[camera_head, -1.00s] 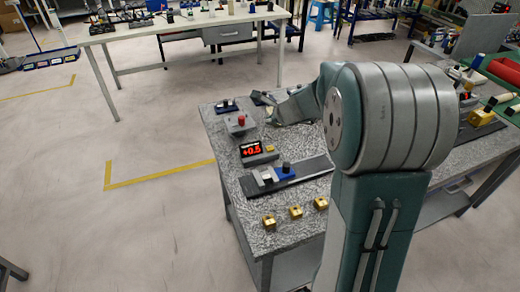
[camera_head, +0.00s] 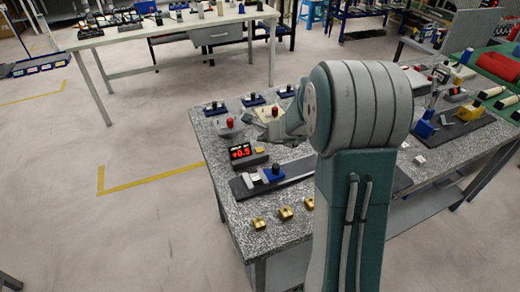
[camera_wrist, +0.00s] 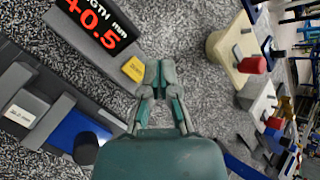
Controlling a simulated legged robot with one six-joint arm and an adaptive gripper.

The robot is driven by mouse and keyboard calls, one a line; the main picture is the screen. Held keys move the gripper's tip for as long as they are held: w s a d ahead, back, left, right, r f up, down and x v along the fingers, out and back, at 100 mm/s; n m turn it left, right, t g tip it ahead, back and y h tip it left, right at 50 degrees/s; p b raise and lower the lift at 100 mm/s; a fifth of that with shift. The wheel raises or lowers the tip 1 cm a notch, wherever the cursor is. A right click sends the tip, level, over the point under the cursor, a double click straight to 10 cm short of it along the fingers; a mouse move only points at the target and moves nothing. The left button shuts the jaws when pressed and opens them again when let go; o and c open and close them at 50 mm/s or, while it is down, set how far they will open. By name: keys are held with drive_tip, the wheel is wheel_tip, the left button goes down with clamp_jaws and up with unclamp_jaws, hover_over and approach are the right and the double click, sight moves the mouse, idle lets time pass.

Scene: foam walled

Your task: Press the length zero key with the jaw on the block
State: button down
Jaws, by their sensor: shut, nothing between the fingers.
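The length display (camera_head: 240,152) stands on the granite bench with red digits; in the wrist view its face (camera_wrist: 98,20) reads +0.5 mm. The yellow zero key (camera_head: 259,150) is at its right end and also shows in the wrist view (camera_wrist: 134,69). My gripper (camera_wrist: 160,72) is shut and empty, its fingertips just right of the key in that view; I cannot tell their height above it. In front of the display, a blue sliding jaw (camera_wrist: 75,130) with a black knob sits on a dark rail (camera_head: 300,166), apparently against a grey labelled block (camera_wrist: 48,122).
A red-buttoned box (camera_head: 229,128) stands behind the display. A cream box with a red knob (camera_wrist: 236,62) is right of my fingers in the wrist view. Several brass blocks (camera_head: 285,213) lie along the bench's front.

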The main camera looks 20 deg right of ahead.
sight(261, 150)
drive_tip(key=shift+f, duration=0.8)
drive_tip(key=shift+a+f, duration=0.15)
drive_tip(key=shift+a, duration=0.2)
drive_tip(key=shift+d, duration=0.2)
drive_tip(key=shift+a, duration=0.1)
drive_tip(key=shift+f, duration=0.35)
drive_tip(key=shift+f, duration=0.45)
idle(0.9)
drive_tip(key=shift+r, duration=0.85)
